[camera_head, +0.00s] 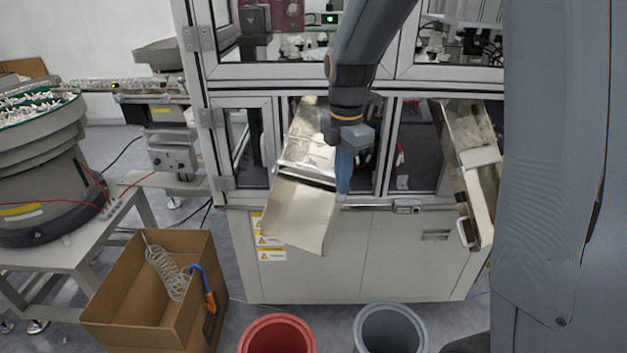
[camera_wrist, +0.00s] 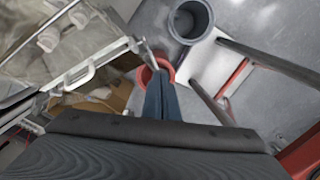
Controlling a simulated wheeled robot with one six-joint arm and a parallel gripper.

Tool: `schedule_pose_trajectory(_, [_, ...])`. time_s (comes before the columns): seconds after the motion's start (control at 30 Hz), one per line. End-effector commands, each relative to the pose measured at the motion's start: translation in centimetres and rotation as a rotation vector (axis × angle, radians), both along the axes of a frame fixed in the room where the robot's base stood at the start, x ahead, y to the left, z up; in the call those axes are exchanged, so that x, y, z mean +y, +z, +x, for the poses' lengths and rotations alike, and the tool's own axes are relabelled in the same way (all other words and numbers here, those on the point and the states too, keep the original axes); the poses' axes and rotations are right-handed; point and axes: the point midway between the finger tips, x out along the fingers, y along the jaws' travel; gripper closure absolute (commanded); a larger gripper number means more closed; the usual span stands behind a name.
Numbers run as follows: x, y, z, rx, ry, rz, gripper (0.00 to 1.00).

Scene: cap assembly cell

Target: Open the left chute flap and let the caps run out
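The left chute (camera_head: 306,140) slopes down out of the cabinet in the head view. A flat metal plate (camera_head: 300,215) hangs tilted at its lower end, with a pale cross edge above it. My gripper (camera_head: 343,190) points down beside the plate's right edge. In the wrist view my two blue fingers (camera_wrist: 160,90) lie together with no clear gap, and I see nothing between them. A pale metal edge with slots (camera_wrist: 90,72) ends close to the fingertips; contact cannot be told. White pieces (camera_wrist: 50,38) lie behind that edge. No caps show on the plate.
A red bin (camera_head: 277,335) and a grey bin (camera_head: 391,330) stand on the floor in front of the cabinet (camera_head: 350,255). A cardboard box (camera_head: 130,315) with a coiled hose stands left. The right chute (camera_head: 470,135) juts out at right. A bowl feeder (camera_head: 40,190) is far left.

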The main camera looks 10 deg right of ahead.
Motion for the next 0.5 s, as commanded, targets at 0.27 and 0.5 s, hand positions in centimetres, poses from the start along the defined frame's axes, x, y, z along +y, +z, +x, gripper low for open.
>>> schedule_pose_trajectory(0.27, [0.14,-1.08,-0.22,0.0,0.0,0.0,1.0])
schedule_pose_trajectory(0.5, [0.15,-1.09,-0.23,0.0,0.0,0.0,1.0])
